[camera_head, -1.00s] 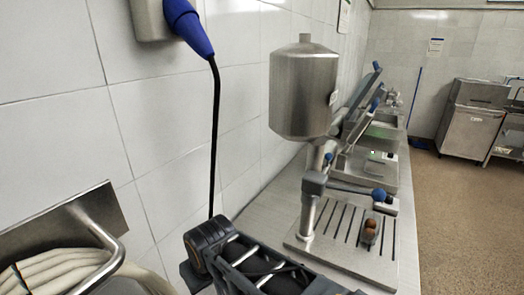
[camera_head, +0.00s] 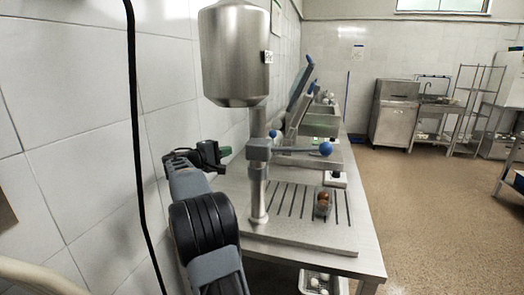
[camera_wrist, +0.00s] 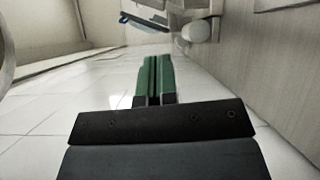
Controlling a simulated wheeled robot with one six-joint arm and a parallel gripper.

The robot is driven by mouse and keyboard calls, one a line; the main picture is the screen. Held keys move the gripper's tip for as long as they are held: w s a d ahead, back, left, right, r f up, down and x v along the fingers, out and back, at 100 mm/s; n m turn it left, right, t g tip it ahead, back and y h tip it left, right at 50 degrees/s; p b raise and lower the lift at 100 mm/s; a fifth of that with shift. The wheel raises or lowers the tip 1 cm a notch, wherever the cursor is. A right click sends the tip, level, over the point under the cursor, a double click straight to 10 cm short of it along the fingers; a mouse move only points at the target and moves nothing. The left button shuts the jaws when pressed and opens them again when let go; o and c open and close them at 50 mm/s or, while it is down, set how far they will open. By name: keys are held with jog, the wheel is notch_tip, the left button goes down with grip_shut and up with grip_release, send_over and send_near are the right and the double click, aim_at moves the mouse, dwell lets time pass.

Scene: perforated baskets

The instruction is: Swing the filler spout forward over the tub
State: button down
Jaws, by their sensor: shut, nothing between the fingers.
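The steel filler has a hopper (camera_head: 235,55) on a post (camera_head: 258,190). A collar on the post carries a horizontal arm (camera_head: 292,150) that points right and ends in a blue ball knob (camera_head: 326,149). I take this arm to be the spout; its outlet is not clear. My gripper (camera_head: 224,152) is left of the post, apart from the knob. Its green fingers are together and empty in the wrist view (camera_wrist: 153,78).
The steel bench (camera_head: 366,250) runs along the tiled wall on the left, with other machines (camera_head: 300,105) behind the filler. A black cable (camera_head: 138,150) hangs at the left. The floor (camera_head: 430,210) to the right is open.

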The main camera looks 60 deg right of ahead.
jog(key=d+g+h, duration=0.1)
jog(key=d, duration=0.2)
jog(key=shift+w+b, duration=0.15)
jog(key=shift+b, duration=0.2)
jog(key=shift+d, duration=0.15)
jog(key=s+p+x, duration=0.2)
jog(key=x, duration=1)
jog(key=shift+s+r, duration=0.45)
jog(key=shift+s, duration=0.05)
